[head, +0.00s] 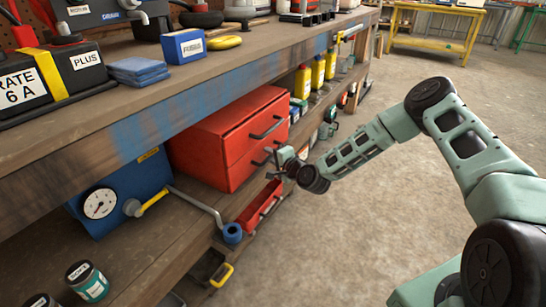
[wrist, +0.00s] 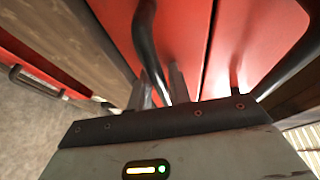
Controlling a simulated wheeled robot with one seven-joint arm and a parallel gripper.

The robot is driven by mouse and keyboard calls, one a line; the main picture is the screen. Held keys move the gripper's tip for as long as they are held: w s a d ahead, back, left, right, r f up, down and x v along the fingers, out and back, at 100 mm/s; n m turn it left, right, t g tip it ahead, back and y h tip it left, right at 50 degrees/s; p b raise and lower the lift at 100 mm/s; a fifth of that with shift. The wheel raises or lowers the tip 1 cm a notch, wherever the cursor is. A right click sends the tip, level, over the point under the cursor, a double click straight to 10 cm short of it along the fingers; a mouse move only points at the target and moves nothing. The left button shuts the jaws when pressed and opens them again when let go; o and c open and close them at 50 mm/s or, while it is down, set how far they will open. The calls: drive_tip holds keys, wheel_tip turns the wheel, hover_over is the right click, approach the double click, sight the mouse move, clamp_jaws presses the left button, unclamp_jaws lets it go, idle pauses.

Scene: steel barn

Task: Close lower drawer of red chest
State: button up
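The red chest (head: 222,135) stands on the lower shelf of the workbench, with two dark bar handles on its front. The upper handle (head: 267,127) is clear of my gripper. My gripper (head: 272,165) is at the lower drawer's front, by its handle. In the wrist view my gripper's fingers (wrist: 160,88) are a narrow gap apart, and a dark curved handle (wrist: 146,35) runs down to them. I cannot tell whether they grip it. A second handle (wrist: 292,62) shows at the right. How far the lower drawer stands out is hard to tell.
A red bin (head: 262,205) sits low below the chest. Yellow bottles (head: 303,80) stand beyond the chest. The concrete floor at the right is open.

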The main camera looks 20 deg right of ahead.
drive_tip(key=shift+a+r, duration=0.1)
drive_tip(key=shift+r, duration=0.05)
drive_tip(key=shift+s+r, duration=0.1)
drive_tip(key=shift+s, duration=0.3)
drive_tip(key=p+v, duration=0.3)
drive_tip(key=v, duration=1.3)
drive_tip(key=shift+s+d+p, duration=0.25)
drive_tip(key=shift+d+p, duration=0.1)
drive_tip(key=s+a+r+n+g+y, duration=0.1)
drive_tip(key=s+a+r+n+g, duration=0.15)
drive_tip(key=a+n+g, duration=0.35)
drive_tip(key=s+a+r+n+g+y, duration=0.1)
drive_tip(key=s+a+n+g, duration=0.3)
drive_tip(key=a+n, duration=0.3)
drive_tip(key=s+a+r+n+g+h, duration=0.2)
drive_tip(key=s+r+n+g+h, duration=0.15)
drive_tip(key=s+r, duration=0.65)
drive_tip(key=s+a+r+n+g+h, duration=0.2)
drive_tip(key=s+r+n, duration=0.4)
drive_tip(key=s, duration=0.8)
wheel_tip(320, 180, up, 28)
drive_tip(key=p, duration=2.7)
drive_tip(key=shift+m, duration=0.45)
